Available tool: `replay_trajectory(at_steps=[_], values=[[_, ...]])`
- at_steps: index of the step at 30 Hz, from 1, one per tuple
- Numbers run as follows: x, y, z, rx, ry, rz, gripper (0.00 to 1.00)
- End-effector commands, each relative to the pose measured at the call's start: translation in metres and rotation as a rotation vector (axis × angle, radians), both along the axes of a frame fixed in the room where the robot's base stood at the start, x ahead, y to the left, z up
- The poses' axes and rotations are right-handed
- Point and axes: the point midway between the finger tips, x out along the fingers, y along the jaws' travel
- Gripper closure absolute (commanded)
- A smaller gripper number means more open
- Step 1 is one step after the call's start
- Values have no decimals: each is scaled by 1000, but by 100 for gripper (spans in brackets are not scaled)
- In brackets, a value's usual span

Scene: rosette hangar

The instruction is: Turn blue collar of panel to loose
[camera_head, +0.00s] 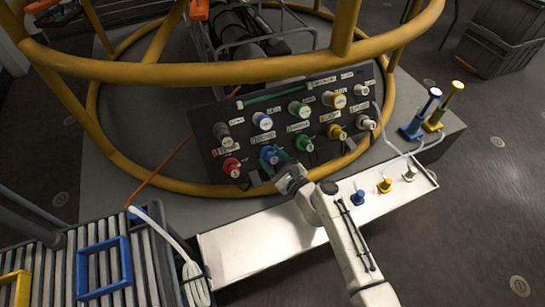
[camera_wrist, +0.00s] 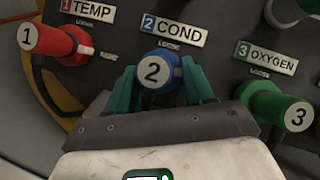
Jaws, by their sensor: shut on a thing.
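The dark panel (camera_head: 290,87) carries two rows of coloured collars. The blue collar (camera_wrist: 159,56), with a white face marked 2, sits in the lower row under the label "2 COND", with "LOOSE" printed just above it. In the head view the blue collar (camera_head: 268,155) is partly hidden by my gripper. My gripper (camera_wrist: 158,82) has its teal fingers shut on either side of the blue collar; it also shows in the head view (camera_head: 279,165). The face mark 2 stands nearly upright.
The red collar (camera_wrist: 62,42) is left of my gripper and the green collar (camera_wrist: 278,108) is right of it, both close. A white shelf (camera_head: 240,249) with small plugs lies below the panel. Yellow rails (camera_head: 205,74) curve around above. An orange cable (camera_head: 160,175) runs at left.

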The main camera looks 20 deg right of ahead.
Motion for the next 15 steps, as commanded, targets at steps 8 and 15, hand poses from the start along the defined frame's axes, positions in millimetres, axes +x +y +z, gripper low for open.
replay_trajectory(at_steps=[8, 15], values=[[1, -3, 4, -223, 0, 140, 78], [2, -4, 6, -417, 0, 261, 78]])
